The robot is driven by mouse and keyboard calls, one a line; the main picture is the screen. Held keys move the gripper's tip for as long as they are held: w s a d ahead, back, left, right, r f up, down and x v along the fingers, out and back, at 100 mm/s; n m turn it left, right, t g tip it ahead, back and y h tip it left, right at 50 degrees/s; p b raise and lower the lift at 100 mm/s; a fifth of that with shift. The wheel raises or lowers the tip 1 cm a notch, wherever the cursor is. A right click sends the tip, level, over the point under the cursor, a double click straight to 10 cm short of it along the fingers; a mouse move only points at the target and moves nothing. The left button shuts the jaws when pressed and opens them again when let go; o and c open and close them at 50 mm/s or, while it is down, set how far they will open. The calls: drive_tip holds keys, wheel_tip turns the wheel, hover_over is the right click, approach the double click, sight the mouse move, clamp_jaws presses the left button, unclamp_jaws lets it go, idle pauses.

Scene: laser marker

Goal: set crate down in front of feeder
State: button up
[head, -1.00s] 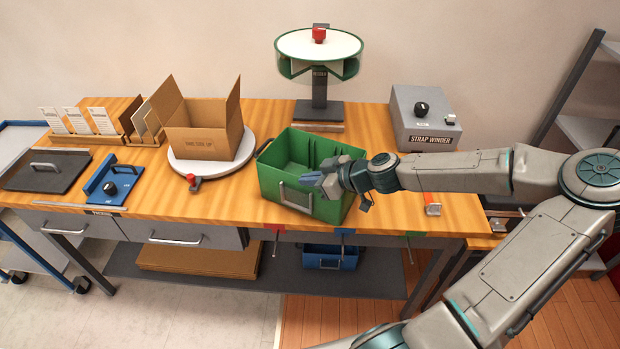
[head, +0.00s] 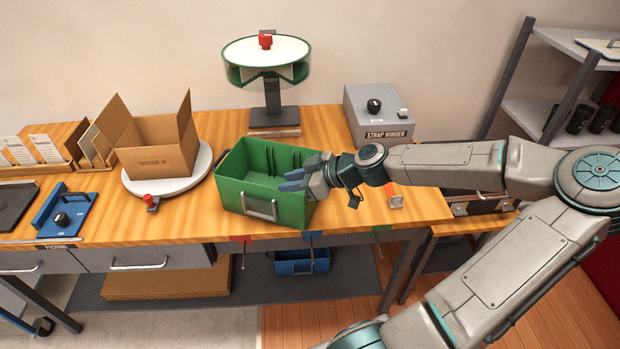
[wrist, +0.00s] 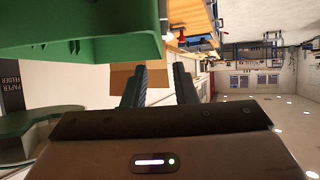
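The green crate (head: 232,193) stands on the wooden bench near its front edge, with its metal handle facing front. It looks empty where I see inside. The feeder (head: 270,95), a green round stand with a white top and a red knob, is behind it. My gripper (head: 288,181) is at the crate's right front side, its fingertips overlapping the crate in the head view. In the wrist view the crate (wrist: 80,45) is at upper left. The fingers (wrist: 160,85) are apart there, with no crate wall between them. Part of the feeder (wrist: 35,130) shows lower left.
An open cardboard box (head: 152,160) sits on a round white turntable (head: 135,182) left of the crate. A grey strap winder (head: 378,115) stands at the back right. A blue bin (head: 300,262) is on the shelf below. Bench between crate and feeder is narrow but clear.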

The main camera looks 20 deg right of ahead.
drive_tip(key=shift+v, duration=2.7)
